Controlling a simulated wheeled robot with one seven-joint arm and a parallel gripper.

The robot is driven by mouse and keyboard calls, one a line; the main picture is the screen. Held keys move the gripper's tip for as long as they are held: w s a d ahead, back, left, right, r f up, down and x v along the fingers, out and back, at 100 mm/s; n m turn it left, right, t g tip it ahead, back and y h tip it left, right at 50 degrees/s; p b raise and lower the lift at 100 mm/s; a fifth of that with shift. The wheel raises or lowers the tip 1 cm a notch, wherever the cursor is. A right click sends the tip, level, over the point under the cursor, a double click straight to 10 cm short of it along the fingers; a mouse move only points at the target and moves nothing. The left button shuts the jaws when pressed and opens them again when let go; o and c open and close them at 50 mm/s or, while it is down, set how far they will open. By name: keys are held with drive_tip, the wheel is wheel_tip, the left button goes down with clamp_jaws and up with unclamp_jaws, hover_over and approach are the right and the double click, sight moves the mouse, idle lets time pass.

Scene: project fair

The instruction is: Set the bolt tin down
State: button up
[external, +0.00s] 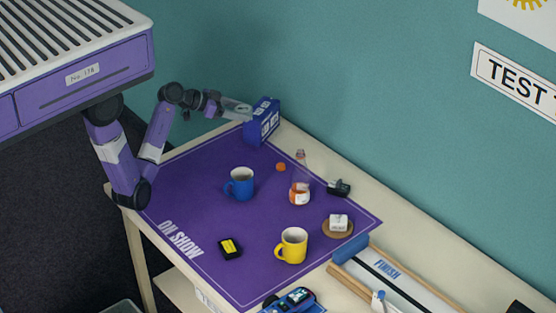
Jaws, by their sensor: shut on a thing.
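The bolt tin appears to be the blue box with white lettering (264,122) at the far corner of the purple mat, in the external view. My gripper (246,112) reaches to it from the left and is shut on its near upper side. The tin looks roughly upright. I cannot tell whether its bottom touches the mat or hangs just above it. The fingertips are small and partly hidden against the tin.
The purple mat (190,200) holds a blue mug (240,184), a flask (300,191), an orange cap (281,167), a yellow mug (293,246) and a black-yellow device (230,248). A white block (338,222) sits on a round coaster. The teal wall (360,90) rises behind.

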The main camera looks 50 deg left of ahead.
sight(240, 165)
drive_tip(key=f, duration=1.3)
drive_tip(key=f+b, duration=0.1)
drive_tip(key=f, duration=0.6)
drive_tip(key=shift+w+a+f, duration=0.1)
drive_tip(key=shift+a+f, duration=0.1)
drive_tip(key=shift+a, duration=0.1)
drive_tip(key=shift+f+b, duration=0.2)
drive_tip(key=shift+b, duration=0.1)
drive_tip(key=o, duration=1.5)
drive_tip(key=shift+c, duration=0.2)
drive_tip(key=shift+r, duration=0.2)
drive_tip(key=v, duration=1.2)
drive_tip(key=shift+d, duration=0.15)
drive_tip(key=shift+n+y, duration=0.3)
drive_tip(key=shift+n, duration=0.1)
